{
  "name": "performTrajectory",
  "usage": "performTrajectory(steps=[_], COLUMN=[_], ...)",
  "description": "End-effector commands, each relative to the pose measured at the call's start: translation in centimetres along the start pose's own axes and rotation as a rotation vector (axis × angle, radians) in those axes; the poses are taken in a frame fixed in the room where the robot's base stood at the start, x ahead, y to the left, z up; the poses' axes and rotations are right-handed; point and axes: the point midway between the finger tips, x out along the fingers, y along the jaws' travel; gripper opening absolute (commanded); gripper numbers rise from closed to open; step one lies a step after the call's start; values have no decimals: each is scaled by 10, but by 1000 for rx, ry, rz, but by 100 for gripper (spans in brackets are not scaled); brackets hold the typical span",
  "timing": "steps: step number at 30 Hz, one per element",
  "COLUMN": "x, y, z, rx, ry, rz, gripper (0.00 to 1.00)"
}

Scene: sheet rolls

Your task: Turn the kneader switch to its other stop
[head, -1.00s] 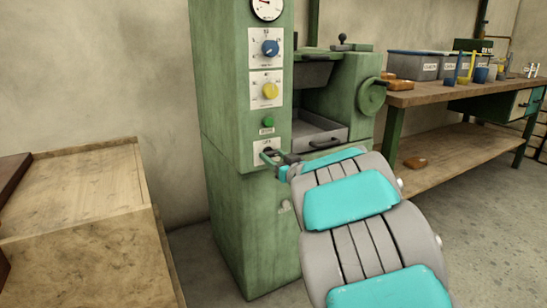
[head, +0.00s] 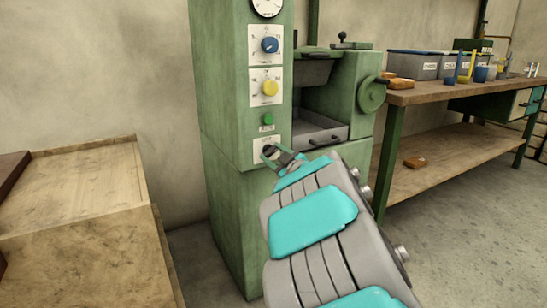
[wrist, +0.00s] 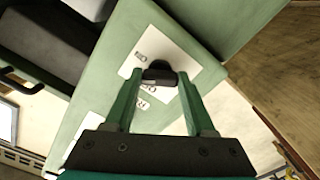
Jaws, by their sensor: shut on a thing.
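The kneader switch (wrist: 160,72) is a small black knob on a white plate (wrist: 190,68), low on the front of the green machine (head: 240,215). The plate carries printed letters, partly hidden by my fingers. In the wrist view my gripper (wrist: 158,78) is shut on the knob, with one green finger at each side. In the head view my gripper (head: 271,153) reaches the plate from the lower right. The knob is mostly hidden there, and I cannot tell which stop it points at.
Above the switch are a green button (head: 268,119), a yellow knob (head: 270,88), a blue knob (head: 270,45) and a gauge (head: 268,5). An open bay with a tray (head: 318,132) is to the right. A workbench (head: 440,95) stands further right, a wooden block (head: 75,200) at left.

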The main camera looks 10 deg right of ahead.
Motion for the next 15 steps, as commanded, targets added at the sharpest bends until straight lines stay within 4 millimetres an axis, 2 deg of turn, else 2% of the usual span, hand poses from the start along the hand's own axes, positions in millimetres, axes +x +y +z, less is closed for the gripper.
performTrajectory(steps=[15], x=[0], y=[-1], z=[2], rx=[-493], ry=[0], rz=[0], gripper=[0])
